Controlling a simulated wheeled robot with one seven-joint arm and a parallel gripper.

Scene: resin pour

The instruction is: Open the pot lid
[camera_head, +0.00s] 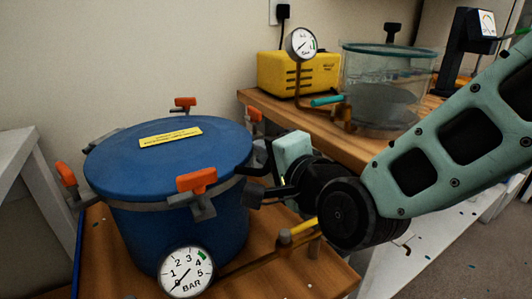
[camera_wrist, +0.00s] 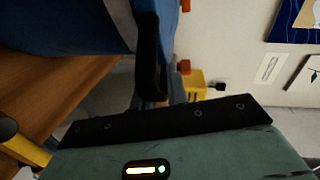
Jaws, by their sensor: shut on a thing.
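The blue pot (camera_head: 175,235) stands on a wooden top at the left, with its round blue lid (camera_head: 130,165) lying flat on it. A yellow label (camera_head: 170,137) is on the lid. Orange-handled clamps sit around the rim, among them a front one (camera_head: 197,181), a left one (camera_head: 66,175) and a back one (camera_head: 184,103). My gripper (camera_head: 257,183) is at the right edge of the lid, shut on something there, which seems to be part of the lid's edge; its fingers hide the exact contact. A black finger (camera_wrist: 148,55) shows beside the blue pot in the wrist view.
A dial gauge (camera_head: 187,272) and a pipe with a yellow-handled valve (camera_head: 303,226) are at the pot's front right. A yellow machine (camera_head: 295,74) and a clear chamber (camera_head: 385,75) stand on the wooden shelf behind. A white table (camera_head: 15,150) is at the left.

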